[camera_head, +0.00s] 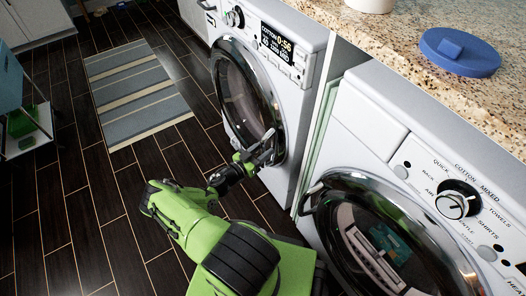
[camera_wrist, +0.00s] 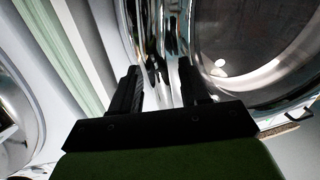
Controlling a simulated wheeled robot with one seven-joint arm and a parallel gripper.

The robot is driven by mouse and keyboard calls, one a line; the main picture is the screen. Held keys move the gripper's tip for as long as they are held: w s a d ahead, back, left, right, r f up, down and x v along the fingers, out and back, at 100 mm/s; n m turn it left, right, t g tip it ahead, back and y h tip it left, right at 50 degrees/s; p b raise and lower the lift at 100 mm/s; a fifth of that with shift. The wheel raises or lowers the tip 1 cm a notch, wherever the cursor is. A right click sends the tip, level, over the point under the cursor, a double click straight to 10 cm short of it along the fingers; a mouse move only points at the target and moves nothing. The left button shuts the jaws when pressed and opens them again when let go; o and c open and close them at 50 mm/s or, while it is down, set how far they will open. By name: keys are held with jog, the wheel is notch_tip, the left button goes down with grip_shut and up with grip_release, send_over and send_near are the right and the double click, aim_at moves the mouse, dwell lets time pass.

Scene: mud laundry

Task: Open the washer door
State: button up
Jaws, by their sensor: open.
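A white front-loading machine (camera_head: 300,87) with a lit display stands at the upper middle of the head view. Its round door (camera_head: 245,92) has dark glass and a chrome rim, and looks shut. My gripper (camera_head: 268,150) is at the door's lower right edge. In the wrist view my gripper (camera_wrist: 162,82) is open, with its fingers on either side of part of the chrome rim (camera_wrist: 180,40). I cannot tell whether they touch it. The dark door glass (camera_wrist: 265,40) is to the right. The fingers hide part of the rim.
A second white machine (camera_head: 365,120) with a dial and shut door (camera_head: 385,245) stands close on the right. A granite counter (camera_head: 400,45) above carries a blue lidded object (camera_head: 460,52). A striped rug (camera_head: 138,90) lies on the dark tiled floor (camera_head: 90,215), open at left.

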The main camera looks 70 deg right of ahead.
jog(key=shift+s+d, duration=0.1)
jog(key=shift+d, duration=0.1)
grip_shut()
jog(key=shift+a, duration=0.1)
